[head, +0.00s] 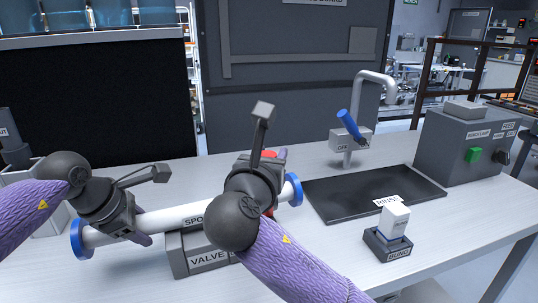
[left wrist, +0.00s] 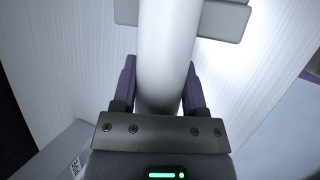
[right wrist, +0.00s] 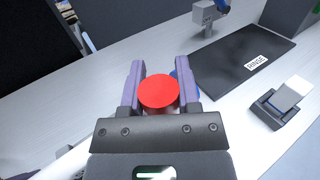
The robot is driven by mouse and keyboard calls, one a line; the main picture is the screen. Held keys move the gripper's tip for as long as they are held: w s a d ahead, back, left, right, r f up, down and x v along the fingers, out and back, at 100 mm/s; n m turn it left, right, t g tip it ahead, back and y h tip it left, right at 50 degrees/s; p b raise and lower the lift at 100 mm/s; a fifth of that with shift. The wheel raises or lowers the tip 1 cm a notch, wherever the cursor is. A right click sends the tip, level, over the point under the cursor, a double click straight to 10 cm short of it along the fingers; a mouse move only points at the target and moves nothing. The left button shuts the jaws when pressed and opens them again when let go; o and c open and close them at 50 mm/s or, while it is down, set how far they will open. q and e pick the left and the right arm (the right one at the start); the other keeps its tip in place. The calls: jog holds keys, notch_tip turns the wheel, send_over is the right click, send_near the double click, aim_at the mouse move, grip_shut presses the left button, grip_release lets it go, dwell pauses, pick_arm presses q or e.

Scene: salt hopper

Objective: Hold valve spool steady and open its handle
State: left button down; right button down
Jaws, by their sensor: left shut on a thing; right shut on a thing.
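The valve spool (head: 183,217) is a white pipe with blue end flanges, lying across a grey block labelled VALVE (head: 199,256). My left gripper (head: 138,228) is shut around the pipe near its left end; the left wrist view shows the white pipe (left wrist: 164,60) between the fingers (left wrist: 160,85). The red handle (right wrist: 159,92) sits between the fingers of my right gripper (right wrist: 160,85), which is shut on it. In the head view my right gripper (head: 266,175) and arm hide most of the handle and the pipe's right part.
A dark mat labelled RINSE (head: 360,190) lies right, with a tap and blue lever (head: 350,125) behind it. A small white block stands in a dark holder (head: 388,246). A grey control box (head: 462,148) stands at the back right. Bare table lies in front.

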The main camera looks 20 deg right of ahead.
pick_arm(q)
jog(key=shift+a+f, duration=0.1)
jog(key=shift+f, duration=0.1)
pick_arm(e)
jog(key=shift+w+d+f+m+g+y, duration=0.15)
jog(key=shift+d+f+m+g+y, duration=0.6)
jog(key=shift+d+f+m+y, duration=1.15)
jog(key=shift+w+d+f+m+g+y, duration=0.2)
jog(key=shift+d+f+m+g+y, duration=0.6)
jog(key=shift+d+f+m+y, duration=1.15)
jog(key=shift+w+d+f+m+g+y, duration=0.15)
jog(key=shift+d+f+m+g+y, duration=0.9)
jog(key=shift+f, duration=1.45)
jog(key=shift+d+m+t, duration=0.3)
jog(key=shift+m, duration=0.1)
jog(key=shift+c, duration=1.6)
grip_release()
